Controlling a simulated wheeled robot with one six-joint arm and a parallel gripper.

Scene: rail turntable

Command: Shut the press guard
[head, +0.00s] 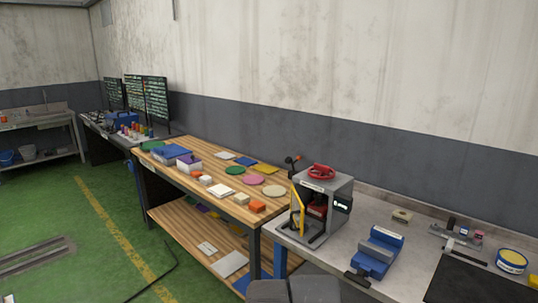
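The press (343,190) is a grey box-shaped housing with a red handwheel (320,171) on top, standing at the left end of the grey bench. Its yellow guard (298,212) stands at the left of the front opening. It appears swung open, as a red part (317,206) inside and the base plate show to its right. My gripper is not in view. Dark grey parts at the bottom edge look like my own body.
A blue vise (378,250) sits on the grey bench (408,236) right of the press. A wooden table (190,184) with discs and blocks adjoins on the left. The green floor (75,235) at left is mostly open.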

